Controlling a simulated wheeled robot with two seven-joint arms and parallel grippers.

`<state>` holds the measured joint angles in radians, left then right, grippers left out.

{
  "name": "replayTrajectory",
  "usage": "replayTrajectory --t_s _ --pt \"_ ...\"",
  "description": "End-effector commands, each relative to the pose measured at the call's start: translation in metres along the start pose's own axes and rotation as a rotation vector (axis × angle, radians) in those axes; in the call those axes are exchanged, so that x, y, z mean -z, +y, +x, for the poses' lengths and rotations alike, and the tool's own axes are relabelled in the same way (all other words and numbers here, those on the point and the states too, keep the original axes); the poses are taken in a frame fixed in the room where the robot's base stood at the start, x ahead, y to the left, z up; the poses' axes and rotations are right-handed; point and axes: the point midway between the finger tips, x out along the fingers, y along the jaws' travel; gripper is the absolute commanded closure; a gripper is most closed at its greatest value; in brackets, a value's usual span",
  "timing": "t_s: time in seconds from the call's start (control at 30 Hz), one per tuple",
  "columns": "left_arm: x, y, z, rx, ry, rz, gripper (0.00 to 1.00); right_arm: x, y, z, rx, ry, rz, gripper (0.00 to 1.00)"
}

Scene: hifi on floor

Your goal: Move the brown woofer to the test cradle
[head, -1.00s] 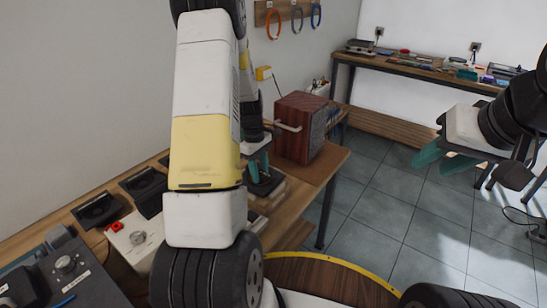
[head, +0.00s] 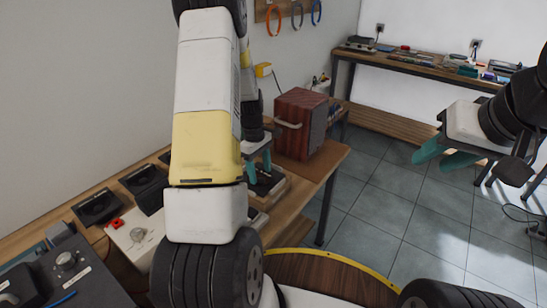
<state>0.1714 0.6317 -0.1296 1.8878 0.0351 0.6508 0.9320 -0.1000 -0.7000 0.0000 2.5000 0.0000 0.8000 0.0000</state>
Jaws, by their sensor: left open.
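My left gripper (head: 259,165) has teal fingers spread apart and points down at the workbench (head: 317,168). It is just above a dark, low object (head: 266,181) on a wooden block, left of a red-brown wooden box (head: 301,122). Whether that dark object is the brown woofer or the test cradle I cannot tell; my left arm hides much of the bench. Black square holders with round recesses, one at the far left (head: 97,206) and one beside it (head: 143,179), stand on the bench. My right gripper (head: 444,156) is open and empty over the floor at the right.
A light box with a red switch (head: 138,238) and a dark unit with a knob (head: 68,266) fill the near left of the bench. A second bench (head: 425,73) with small items stands at the back wall. The tiled floor between is clear.

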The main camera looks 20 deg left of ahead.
Motion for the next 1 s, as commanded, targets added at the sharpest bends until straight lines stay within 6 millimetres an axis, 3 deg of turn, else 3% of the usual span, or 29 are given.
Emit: replayTrajectory --t_s 0.17,0.6,1.0 --pt "0.000 0.000 -0.004 0.000 0.000 0.000 0.40 0.000 0.000 0.000 0.000 0.000 0.000 0.64" --pt "0.000 0.000 -0.071 -0.002 0.001 0.000 0.40 0.000 0.000 0.000 0.000 0.000 0.000 0.64" --pt "0.000 0.000 -0.078 0.001 0.000 0.000 0.40 0.000 0.000 0.000 0.000 0.000 0.000 0.64"
